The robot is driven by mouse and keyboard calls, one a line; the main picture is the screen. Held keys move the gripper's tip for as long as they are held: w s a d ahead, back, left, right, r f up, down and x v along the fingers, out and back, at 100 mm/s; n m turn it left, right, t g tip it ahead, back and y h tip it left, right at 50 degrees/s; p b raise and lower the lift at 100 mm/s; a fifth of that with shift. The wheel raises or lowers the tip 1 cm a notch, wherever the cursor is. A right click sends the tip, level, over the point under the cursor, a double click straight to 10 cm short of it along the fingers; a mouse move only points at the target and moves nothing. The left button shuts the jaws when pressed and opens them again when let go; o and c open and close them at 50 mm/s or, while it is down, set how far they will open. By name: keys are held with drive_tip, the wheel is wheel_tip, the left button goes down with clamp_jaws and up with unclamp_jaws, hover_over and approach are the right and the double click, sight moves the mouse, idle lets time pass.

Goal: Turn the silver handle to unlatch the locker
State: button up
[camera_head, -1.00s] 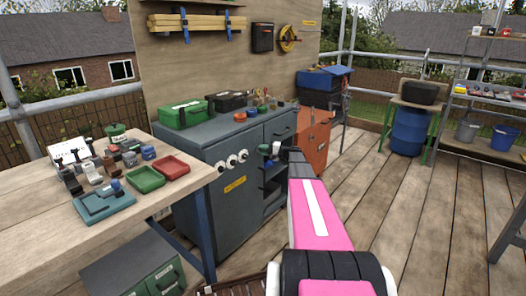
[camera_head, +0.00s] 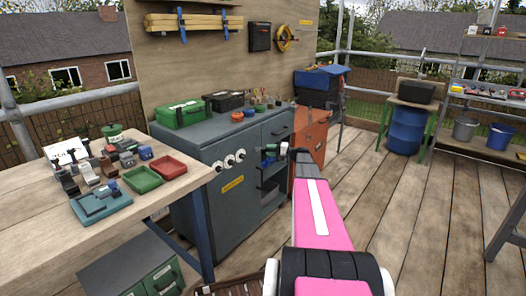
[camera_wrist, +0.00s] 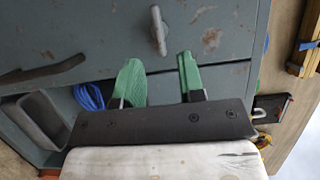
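The silver handle (camera_wrist: 158,30) is a small upright lever on a worn grey-blue panel (camera_wrist: 95,22) in the wrist view. My gripper (camera_wrist: 160,68) has two green fingers spread apart with nothing between them. The handle lies just beyond the fingertips, roughly in line with the gap, and does not look gripped. In the head view my gripper (camera_head: 272,152) is at the right part of the grey-blue locker cabinet (camera_head: 205,198). The silver handle cannot be made out there.
A dark bar handle (camera_wrist: 42,72) and a blue coil (camera_wrist: 90,96) show in the wrist view. An orange cabinet (camera_head: 312,132) stands behind my arm.

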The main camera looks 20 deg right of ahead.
drive_tip(key=shift+v, duration=2.65)
drive_tip(key=s+a+f+n+g+h, duration=0.1)
drive_tip(key=s+a+f+g+h, duration=0.25)
drive_tip(key=s+a, duration=0.5)
drive_tip(key=s+a+f+n+g+h, duration=0.2)
drive_tip(key=s+a+f+g, duration=0.25)
drive_tip(key=a, duration=0.75)
drive_tip(key=s+a+f+n+g+h, duration=0.1)
drive_tip(key=s+a+n+h, duration=0.1)
drive_tip(key=s, duration=0.8)
drive_tip(key=s+a+f+n+g+h, duration=0.1)
drive_tip(key=s+a+h, duration=0.4)
drive_tip(key=s, duration=0.5)
drive_tip(key=shift+f+n+h, duration=0.5)
drive_tip(key=shift+f+h, duration=0.3)
drive_tip(key=shift+h, duration=0.45)
drive_tip(key=shift+o, duration=0.3)
